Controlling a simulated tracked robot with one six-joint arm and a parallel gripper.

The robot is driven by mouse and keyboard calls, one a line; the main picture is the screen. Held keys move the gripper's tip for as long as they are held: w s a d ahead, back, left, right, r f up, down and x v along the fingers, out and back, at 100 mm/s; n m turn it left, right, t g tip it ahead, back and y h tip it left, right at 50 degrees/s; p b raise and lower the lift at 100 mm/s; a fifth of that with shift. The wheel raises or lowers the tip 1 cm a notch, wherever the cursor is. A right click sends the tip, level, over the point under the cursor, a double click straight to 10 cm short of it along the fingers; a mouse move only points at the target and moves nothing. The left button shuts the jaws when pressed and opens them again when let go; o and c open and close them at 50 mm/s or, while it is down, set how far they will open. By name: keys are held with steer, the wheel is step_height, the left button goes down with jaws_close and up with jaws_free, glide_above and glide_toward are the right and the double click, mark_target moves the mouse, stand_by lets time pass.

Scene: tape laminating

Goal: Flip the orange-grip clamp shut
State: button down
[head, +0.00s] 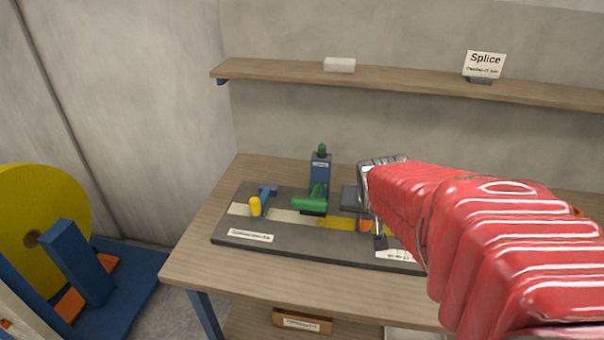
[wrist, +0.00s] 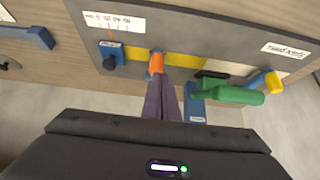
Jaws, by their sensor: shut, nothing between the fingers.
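The orange-grip clamp shows in the wrist view as an orange grip (wrist: 155,65) over the yellow strip, just beyond my fingertips. In the head view its orange grip (head: 365,224) sits on the right half of the dark board, with my arm over and beside it. My gripper (wrist: 157,78) has its purple fingers together and empty, their tips at or very near the grip. I cannot tell whether they touch. The fingers hide the clamp's base and lever, so its angle is unclear.
The dark board (head: 228,230) lies on the wooden bench (head: 195,262). A yellow-grip clamp (head: 256,206) and a green-handled press (head: 310,203) stand to the left. In the wrist view, a blue part with a dark knob (wrist: 110,55) stands close left of the orange grip. A shelf (head: 400,80) runs behind.

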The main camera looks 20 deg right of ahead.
steer(key=s+a+r, duration=0.1)
steer(key=s+a, duration=0.2)
steer(key=s, duration=0.1)
steer(key=shift+s+a+r, duration=0.2)
steer(key=shift+s+a, duration=0.05)
steer(key=shift+s, duration=0.15)
stand_by(0.4)
steer(key=s+a+r+n+y, duration=0.1)
steer(key=s+a+n+y, duration=0.1)
steer(key=a, duration=0.7)
steer(key=s+a+r+n+y, duration=0.2)
steer(key=s+a+n, duration=0.2)
steer(key=a, duration=0.5)
steer(key=shift+a+n, duration=0.25)
steer(key=shift+n, duration=0.25)
